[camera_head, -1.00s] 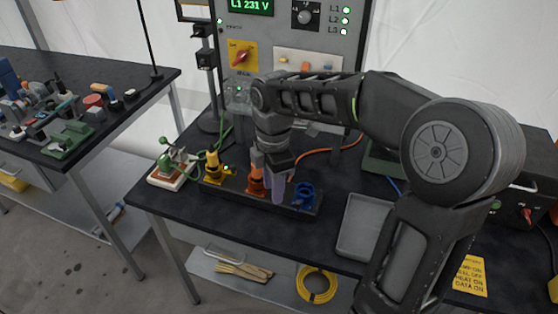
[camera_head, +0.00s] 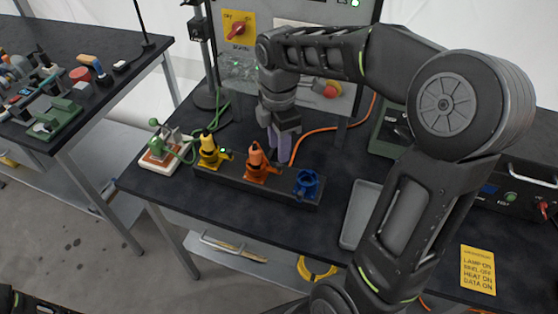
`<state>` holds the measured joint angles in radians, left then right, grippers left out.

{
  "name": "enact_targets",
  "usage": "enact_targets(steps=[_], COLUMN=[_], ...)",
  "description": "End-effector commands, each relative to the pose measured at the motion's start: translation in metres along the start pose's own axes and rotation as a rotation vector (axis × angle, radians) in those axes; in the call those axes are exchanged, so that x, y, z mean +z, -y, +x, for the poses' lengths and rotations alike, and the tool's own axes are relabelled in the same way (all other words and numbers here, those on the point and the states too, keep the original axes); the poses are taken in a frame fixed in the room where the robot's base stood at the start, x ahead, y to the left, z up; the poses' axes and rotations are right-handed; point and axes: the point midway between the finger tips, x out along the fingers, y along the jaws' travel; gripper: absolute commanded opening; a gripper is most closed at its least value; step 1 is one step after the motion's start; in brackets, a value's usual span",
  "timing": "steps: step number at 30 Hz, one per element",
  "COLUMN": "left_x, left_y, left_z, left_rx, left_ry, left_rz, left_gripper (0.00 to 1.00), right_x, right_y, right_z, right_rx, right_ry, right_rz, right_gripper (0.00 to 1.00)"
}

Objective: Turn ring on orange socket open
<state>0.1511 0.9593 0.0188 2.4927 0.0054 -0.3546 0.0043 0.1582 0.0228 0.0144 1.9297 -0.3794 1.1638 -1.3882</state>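The orange socket (camera_head: 262,174) is the middle one of three on a dark strip on the table. An orange plug-like piece (camera_head: 255,155) stands upright in it. I cannot make out the ring's position. My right gripper (camera_head: 283,150) points down just behind and to the right of the orange socket, with its greyish-purple fingers at about the plug's height. Whether it touches the plug is unclear, and the gap between its fingers does not show clearly. I see nothing held in it. My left gripper is not in view.
An orange cable (camera_head: 335,129) runs behind. A grey tray (camera_head: 359,214) is on the right, a green clamp-like device (camera_head: 162,150) on the left.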

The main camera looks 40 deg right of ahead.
Motion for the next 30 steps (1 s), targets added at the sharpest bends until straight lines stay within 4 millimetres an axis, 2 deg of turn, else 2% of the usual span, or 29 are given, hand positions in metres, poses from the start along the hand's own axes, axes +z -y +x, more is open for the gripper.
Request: enact_targets(steps=[6,12,23,30], left_x=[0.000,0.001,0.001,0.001], left_y=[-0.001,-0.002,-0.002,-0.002], left_z=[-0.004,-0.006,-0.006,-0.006], left_rx=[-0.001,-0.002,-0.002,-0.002], left_ry=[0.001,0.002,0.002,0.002], left_rz=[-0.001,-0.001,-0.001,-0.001], left_gripper=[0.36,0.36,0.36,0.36], right_x=[0.000,0.000,0.000,0.000], right_y=[0.001,0.001,0.001,0.001], right_z=[0.034,0.059,0.064,0.064], right_rx=[-0.005,-0.003,-0.001,0.000], right_ry=[-0.001,0.000,-0.001,-0.001], right_rz=[0.000,-0.001,0.000,0.000], right_gripper=[0.35,0.35,0.34,0.15])
